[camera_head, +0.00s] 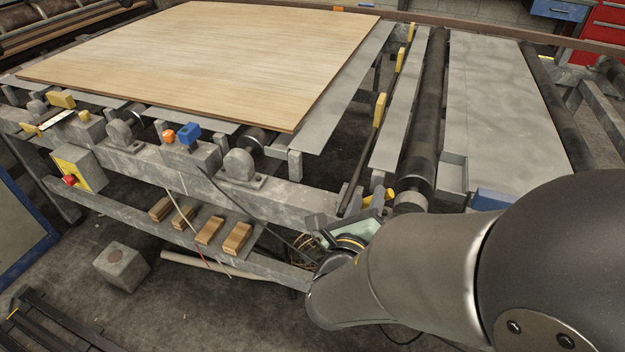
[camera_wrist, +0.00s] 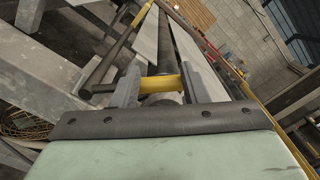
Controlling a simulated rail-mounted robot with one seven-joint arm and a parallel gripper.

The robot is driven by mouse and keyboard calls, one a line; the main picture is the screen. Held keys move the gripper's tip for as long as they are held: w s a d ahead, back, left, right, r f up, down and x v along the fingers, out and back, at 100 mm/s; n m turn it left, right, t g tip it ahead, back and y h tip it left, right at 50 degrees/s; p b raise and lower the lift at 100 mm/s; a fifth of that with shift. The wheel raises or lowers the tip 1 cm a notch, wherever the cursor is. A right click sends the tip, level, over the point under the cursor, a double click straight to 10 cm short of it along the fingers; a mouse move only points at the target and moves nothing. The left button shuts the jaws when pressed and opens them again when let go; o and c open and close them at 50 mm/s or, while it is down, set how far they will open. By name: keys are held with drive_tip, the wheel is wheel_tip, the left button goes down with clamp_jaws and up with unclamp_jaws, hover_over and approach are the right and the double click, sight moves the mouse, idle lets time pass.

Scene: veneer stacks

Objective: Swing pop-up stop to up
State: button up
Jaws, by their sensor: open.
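The pop-up stop shows in the head view as yellow pads (camera_head: 379,109) on a dark bar in the gap between the grey table plate and the roller. The pads look raised along this gap. A yellow handle (camera_head: 389,194) sits at the near end of the bar, beside my gripper (camera_head: 372,204). In the wrist view the yellow handle (camera_wrist: 166,83) lies crosswise between the two grey fingers of my gripper (camera_wrist: 166,78). The fingers are open around it; I cannot tell whether either touches it. My arm hides part of the near frame in the head view.
A veneer sheet (camera_head: 215,55) lies on the grey table at the left. A dark roller (camera_head: 428,110) runs right of the stop. Wooden blocks (camera_head: 209,231) lie on the lower shelf.

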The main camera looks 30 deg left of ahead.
drive_tip(key=shift+s+d+f+b, duration=0.1)
drive_tip(key=shift+s+d+b, duration=0.1)
drive_tip(key=shift+s+b, duration=0.75)
drive_tip(key=shift+s+d+f+b, duration=0.1)
drive_tip(key=shift+s+d+b, duration=0.05)
drive_tip(key=shift+s+b, duration=0.8)
drive_tip(key=shift+s+d+f+b, duration=0.1)
drive_tip(key=shift+s+d+b, duration=0.1)
drive_tip(key=shift+s+b, duration=0.75)
drive_tip(key=shift+w+r, duration=0.1)
drive_tip(key=shift+w, duration=0.15)
